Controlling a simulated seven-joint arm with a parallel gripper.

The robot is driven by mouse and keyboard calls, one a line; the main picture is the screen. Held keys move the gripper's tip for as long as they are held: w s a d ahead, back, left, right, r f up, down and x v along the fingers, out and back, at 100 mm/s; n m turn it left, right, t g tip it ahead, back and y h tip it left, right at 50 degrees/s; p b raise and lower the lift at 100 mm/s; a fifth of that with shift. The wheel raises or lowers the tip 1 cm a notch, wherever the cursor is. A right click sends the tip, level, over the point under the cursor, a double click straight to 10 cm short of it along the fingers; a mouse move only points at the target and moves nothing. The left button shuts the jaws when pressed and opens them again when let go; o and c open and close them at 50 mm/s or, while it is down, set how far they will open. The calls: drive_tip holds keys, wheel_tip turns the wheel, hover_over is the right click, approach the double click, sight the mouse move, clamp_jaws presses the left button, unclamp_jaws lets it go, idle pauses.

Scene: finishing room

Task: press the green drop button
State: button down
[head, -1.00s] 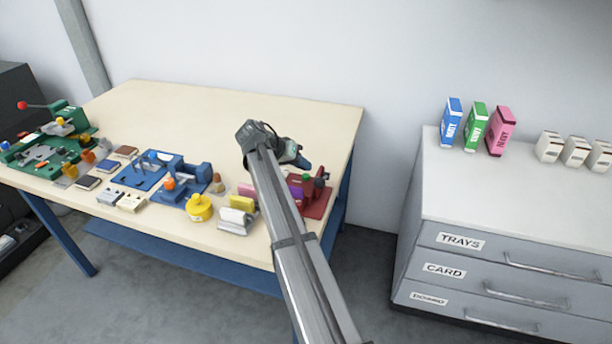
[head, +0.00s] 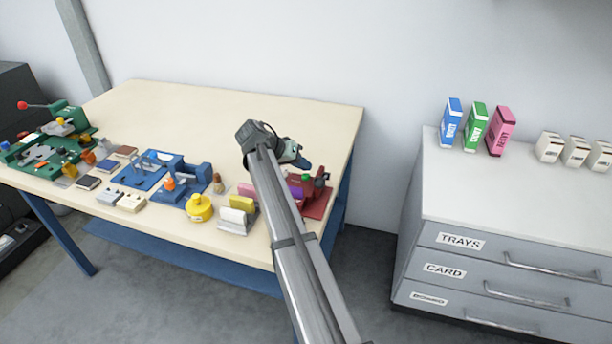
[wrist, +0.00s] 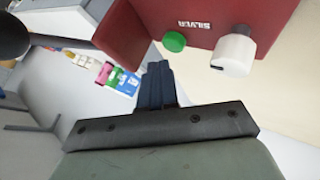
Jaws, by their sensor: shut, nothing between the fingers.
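The green drop button (wrist: 174,41) is a round green disc on the front of a dark red machine (wrist: 190,14) in the wrist view. A white knob (wrist: 233,52) sits to its right. My gripper (wrist: 159,68) shows dark blue fingers, shut and empty, just below and left of the button in the picture; I see no contact. In the head view the red machine (head: 318,200) stands at the table's right end with the green button (head: 305,177) on it. My gripper (head: 307,165) is just above the button in that picture. My arm hides part of the machine's left side.
A yellow round pot (head: 199,208), a silver holder (head: 237,222) and blue fixtures (head: 185,185) stand left of my arm. A green machine (head: 50,150) is at the far left. The table's back (head: 200,110) is clear. A grey drawer cabinet (head: 520,200) stands at right.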

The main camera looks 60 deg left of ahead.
sight(304, 176)
drive_tip(key=shift+f, duration=0.1)
drive_tip(key=shift+f, duration=0.35)
drive_tip(key=shift+f, duration=0.5)
idle(1.1)
drive_tip(key=shift+r, duration=0.9)
drive_tip(key=shift+r, duration=0.1)
drive_tip(key=shift+r, duration=2.4)
drive_tip(key=shift+w+d, duration=0.1)
